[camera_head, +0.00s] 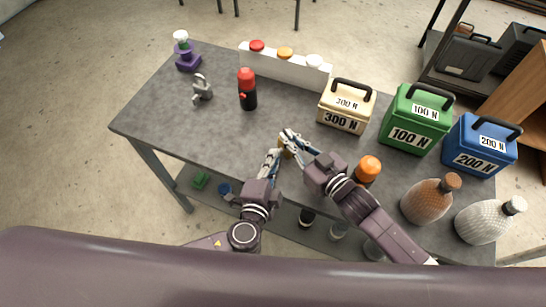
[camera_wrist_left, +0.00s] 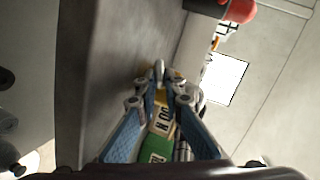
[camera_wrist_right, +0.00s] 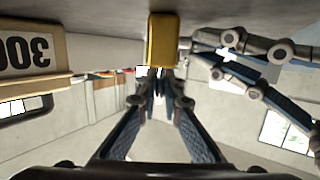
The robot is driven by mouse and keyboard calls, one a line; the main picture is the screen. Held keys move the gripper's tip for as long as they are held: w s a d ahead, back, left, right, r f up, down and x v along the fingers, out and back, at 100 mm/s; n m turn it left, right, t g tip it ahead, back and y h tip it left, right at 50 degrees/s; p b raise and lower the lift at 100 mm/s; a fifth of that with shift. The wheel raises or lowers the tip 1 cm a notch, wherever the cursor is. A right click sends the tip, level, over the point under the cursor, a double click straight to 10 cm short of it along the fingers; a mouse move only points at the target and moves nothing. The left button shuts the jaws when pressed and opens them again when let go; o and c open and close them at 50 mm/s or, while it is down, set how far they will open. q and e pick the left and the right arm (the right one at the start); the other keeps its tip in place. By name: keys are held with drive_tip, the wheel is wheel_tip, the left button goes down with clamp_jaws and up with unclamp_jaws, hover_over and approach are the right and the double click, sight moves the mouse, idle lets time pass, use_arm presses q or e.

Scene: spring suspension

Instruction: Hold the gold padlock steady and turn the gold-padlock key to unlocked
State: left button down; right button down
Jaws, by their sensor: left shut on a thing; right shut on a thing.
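The gold padlock (camera_wrist_right: 163,40) is a small upright gold block, seen close up in the right wrist view. In the head view only a bit of gold (camera_head: 285,154) shows between my grippers. My left gripper (camera_head: 277,153) comes in from the side, its fingertips at the padlock; in the left wrist view its fingers (camera_wrist_left: 160,78) close around gold. My right gripper (camera_head: 285,136) is shut, and its nearly closed fingertips (camera_wrist_right: 157,74) meet the padlock's end away from the table. The gold-padlock key is hidden there, and its turn angle cannot be seen.
The padlock is over the grey table (camera_head: 190,130) near its front edge. Beige (camera_head: 346,107), green (camera_head: 418,120) and blue (camera_head: 480,145) weight boxes stand to the right. An orange-topped item (camera_head: 369,166) is close to my right arm. A red-and-black bottle (camera_head: 247,90) stands behind.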

use_arm(q)
drive_tip(key=shift+f+m+t, duration=0.2)
drive_tip(key=shift+m+t, duration=0.2)
drive_tip(key=shift+t, duration=0.1)
idle(0.3)
drive_tip(key=c, duration=2.3)
unclamp_jaws()
drive_tip(key=shift+r, duration=0.1)
